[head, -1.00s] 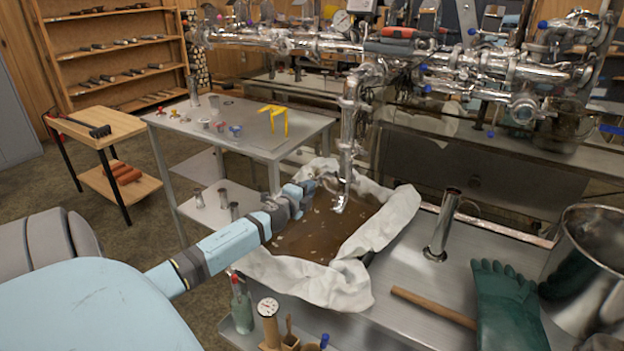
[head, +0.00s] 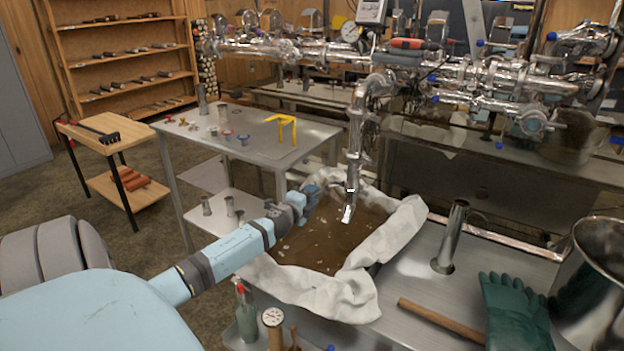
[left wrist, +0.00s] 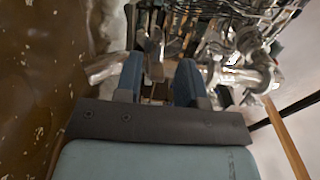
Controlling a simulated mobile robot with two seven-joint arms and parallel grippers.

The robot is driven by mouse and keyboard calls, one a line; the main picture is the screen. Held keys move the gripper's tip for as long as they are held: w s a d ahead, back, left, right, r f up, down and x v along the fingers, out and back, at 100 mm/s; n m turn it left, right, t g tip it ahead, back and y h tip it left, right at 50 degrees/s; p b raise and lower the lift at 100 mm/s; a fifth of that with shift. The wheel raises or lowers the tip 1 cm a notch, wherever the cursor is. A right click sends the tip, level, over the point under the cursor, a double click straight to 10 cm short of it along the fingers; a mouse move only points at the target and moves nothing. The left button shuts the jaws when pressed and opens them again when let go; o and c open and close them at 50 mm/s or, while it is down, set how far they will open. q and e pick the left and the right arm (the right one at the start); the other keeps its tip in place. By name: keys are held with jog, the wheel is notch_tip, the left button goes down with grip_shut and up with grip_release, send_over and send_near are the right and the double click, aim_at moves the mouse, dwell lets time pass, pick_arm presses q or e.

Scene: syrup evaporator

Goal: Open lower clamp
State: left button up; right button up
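A shiny metal pipe (head: 354,130) drops from the overhead pipework to a spout (head: 348,212) above a pan of brown liquid. A clamp-like collar (head: 353,158) sits low on this pipe; its exact state is too small to tell. My left gripper (head: 312,192) is just left of the pipe, at the pan's left edge, apart from the collar as far as I can see. In the left wrist view the fingers of my left gripper (left wrist: 160,82) are apart with nothing clearly held between them. Blurred metal fittings (left wrist: 250,75) show beyond them. My right gripper is not in view.
White cloth (head: 395,235) drapes around the pan's rim. A metal cylinder (head: 452,237), green glove (head: 515,310), wooden handle (head: 440,320) and large pot (head: 600,270) stand or lie on the right. A steel table (head: 260,150) with a yellow bracket (head: 284,125) stands behind my left arm.

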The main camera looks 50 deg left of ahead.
pick_arm(q)
jog(key=shift+d+f, duration=0.1)
jog(key=shift+d, duration=0.05)
jog(key=p+v, duration=0.1)
jog(key=v, duration=1.2)
jog(key=shift+s, duration=0.4)
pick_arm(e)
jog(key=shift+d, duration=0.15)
pick_arm(q)
jog(key=shift+d, duration=0.1)
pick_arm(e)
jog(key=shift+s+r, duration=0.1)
